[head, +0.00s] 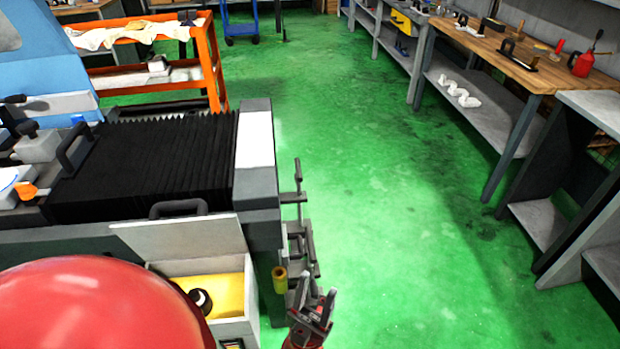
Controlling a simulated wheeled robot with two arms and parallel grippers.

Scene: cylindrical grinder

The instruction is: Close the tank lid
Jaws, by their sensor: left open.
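The tank (237,331) is a pale box at the foot of the grinder, with a yellow interior (228,290) and a dark round part inside. Its grey lid (190,238) is raised, leaning back over the rear of the tank, with the opening exposed. A dark handle (178,207) shows along the lid's upper edge. My left gripper (318,293) is open and empty, to the right of the tank and apart from the lid. The tank's front left part is hidden. My right gripper is not in view.
The grinder's black bellows (150,160) and grey end block (256,165) stand behind the lid. Green floor (400,230) is clear to the right, up to the workbenches (500,55).

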